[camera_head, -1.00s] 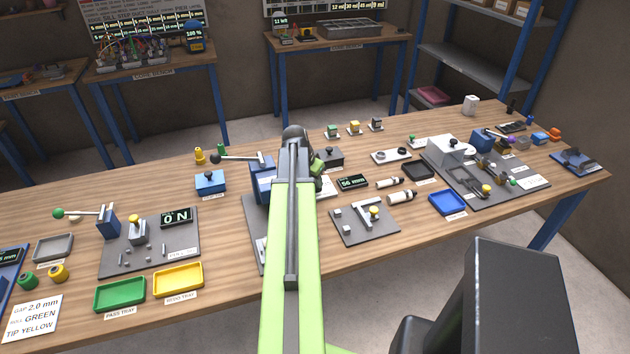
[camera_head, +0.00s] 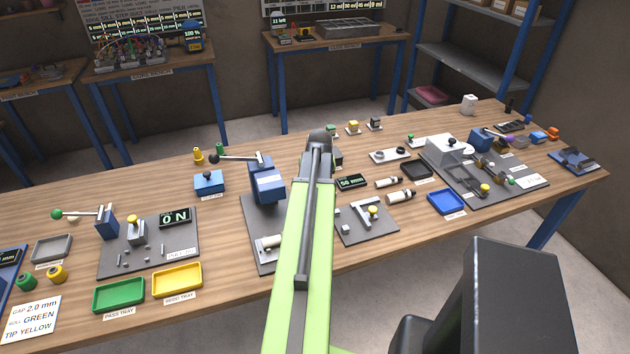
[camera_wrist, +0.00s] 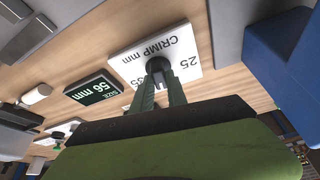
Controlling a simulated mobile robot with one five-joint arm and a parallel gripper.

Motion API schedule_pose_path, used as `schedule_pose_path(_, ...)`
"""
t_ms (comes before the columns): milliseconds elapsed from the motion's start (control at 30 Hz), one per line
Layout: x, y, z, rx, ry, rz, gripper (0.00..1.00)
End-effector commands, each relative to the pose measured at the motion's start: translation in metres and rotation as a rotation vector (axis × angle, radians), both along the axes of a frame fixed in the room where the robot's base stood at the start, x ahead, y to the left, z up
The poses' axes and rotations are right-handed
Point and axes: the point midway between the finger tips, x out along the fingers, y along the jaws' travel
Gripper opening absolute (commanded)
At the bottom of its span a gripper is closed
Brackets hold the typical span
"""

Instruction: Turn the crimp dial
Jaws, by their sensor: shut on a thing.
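The crimp dial is a black round knob (camera_wrist: 158,66) on a white plate (camera_wrist: 125,45) lettered "CRIMP mm", with 25 and part of another number showing. My gripper (camera_wrist: 158,80) is shut on the knob in the wrist view, its two green-grey fingers pointing at it and covering part of the scale. The knob's pointer cannot be made out. A small display (camera_wrist: 93,90) beside the plate reads 56 mm; it also shows in the head view (camera_head: 352,181). In the head view my arm hides the dial and my gripper.
A blue press (camera_head: 268,187) with a long lever stands left of my arm, close to the dial. A grey fixture plate (camera_head: 365,228) lies right of it.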

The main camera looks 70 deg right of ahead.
Motion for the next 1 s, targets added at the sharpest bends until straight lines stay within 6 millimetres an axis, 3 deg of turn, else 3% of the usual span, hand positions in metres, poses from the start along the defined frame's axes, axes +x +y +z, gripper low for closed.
schedule_pose_path(400,-0.002,0.0001,-0.0005,0.003,0.004,0.178,0.0)
schedule_pose_path(933,-0.0019,0.0005,-0.0007,0.004,0.004,0.202,0.0)
schedule_pose_path(967,-0.0019,0.0005,-0.0007,0.004,0.004,0.202,0.19)
schedule_pose_path(1000,-0.0018,0.0007,-0.0007,0.004,0.004,0.202,0.25)
